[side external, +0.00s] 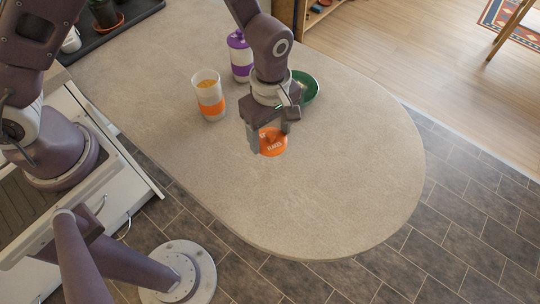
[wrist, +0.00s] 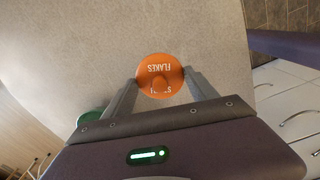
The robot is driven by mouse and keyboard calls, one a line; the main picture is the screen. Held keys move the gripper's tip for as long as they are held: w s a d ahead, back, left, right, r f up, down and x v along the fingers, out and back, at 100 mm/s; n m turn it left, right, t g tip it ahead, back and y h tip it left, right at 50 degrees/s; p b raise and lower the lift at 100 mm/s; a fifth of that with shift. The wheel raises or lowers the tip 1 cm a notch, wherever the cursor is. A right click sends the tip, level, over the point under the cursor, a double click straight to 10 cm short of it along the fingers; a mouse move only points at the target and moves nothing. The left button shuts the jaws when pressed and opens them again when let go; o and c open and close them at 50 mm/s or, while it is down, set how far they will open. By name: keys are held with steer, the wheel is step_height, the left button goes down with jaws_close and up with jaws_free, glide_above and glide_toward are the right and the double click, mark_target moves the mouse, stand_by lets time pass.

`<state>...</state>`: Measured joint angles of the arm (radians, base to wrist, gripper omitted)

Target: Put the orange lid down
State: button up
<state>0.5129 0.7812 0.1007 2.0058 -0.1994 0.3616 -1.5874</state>
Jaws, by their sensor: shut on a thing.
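The orange lid (side external: 273,142) is round with white lettering that includes "FLAKES"; it also shows in the wrist view (wrist: 160,70). My gripper (side external: 270,143) is shut on the lid, with one finger at each side of it in the wrist view (wrist: 160,88). The lid is over the pale countertop (side external: 340,190). I cannot tell whether it touches the surface or hangs a little above it.
An open clear jar with an orange band (side external: 210,105) stands left of my gripper. A jar with a purple lid (side external: 238,42) stands behind it. A green bowl (side external: 310,88) sits behind my gripper. The counter's rounded front and right are clear.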

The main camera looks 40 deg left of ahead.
mark_target(270, 160)
step_height(270, 160, down, 8)
steer(key=shift+f, duration=0.1)
steer(key=shift+f, duration=0.1)
steer(key=o, duration=1.3)
